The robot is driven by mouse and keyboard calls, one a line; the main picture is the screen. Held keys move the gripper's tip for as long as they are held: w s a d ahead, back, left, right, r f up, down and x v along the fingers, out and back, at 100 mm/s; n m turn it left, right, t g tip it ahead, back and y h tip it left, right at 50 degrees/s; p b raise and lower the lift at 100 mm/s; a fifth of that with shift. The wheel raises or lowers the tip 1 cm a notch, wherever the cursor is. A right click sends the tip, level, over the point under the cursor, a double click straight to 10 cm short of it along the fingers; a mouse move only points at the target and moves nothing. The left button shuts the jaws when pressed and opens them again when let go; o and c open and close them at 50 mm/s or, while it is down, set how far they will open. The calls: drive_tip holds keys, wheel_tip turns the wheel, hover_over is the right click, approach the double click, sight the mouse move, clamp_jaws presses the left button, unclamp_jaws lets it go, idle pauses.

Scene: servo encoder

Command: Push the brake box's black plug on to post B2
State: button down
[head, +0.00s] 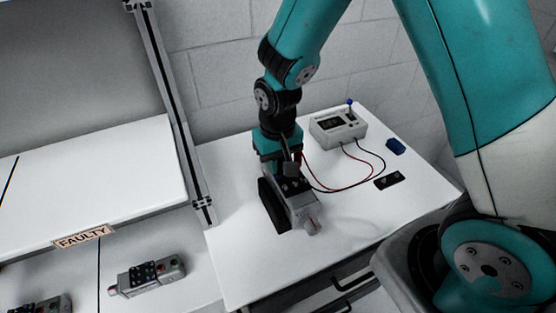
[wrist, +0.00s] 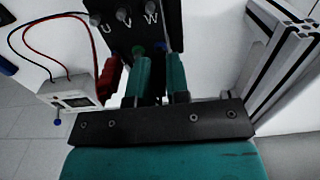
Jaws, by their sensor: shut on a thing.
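The brake box (head: 338,125) is a pale box with a dark display and a blue-tipped lever, at the back of the white table. It also shows at the left of the wrist view (wrist: 72,96). Red and black leads run from it to the grey servo motor (head: 301,207), which lies beneath my gripper (head: 290,168). Post B2 cannot be made out. A red part (wrist: 109,80) is beside the fingers.
A black block stands against the motor's left side. A blue part (head: 395,146) and a small black plate (head: 389,180) lie on the table's right. An aluminium frame post (head: 170,100) rises at left. Another motor (head: 148,276) lies by the FAULTY label (head: 83,237).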

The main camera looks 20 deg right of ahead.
drive_tip(key=shift+f, duration=0.15)
drive_tip(key=c, duration=1)
unclamp_jaws()
wheel_tip(320, 180, up, 7)
drive_tip(key=p, duration=0.5)
drive_tip(key=shift+p, duration=0.35)
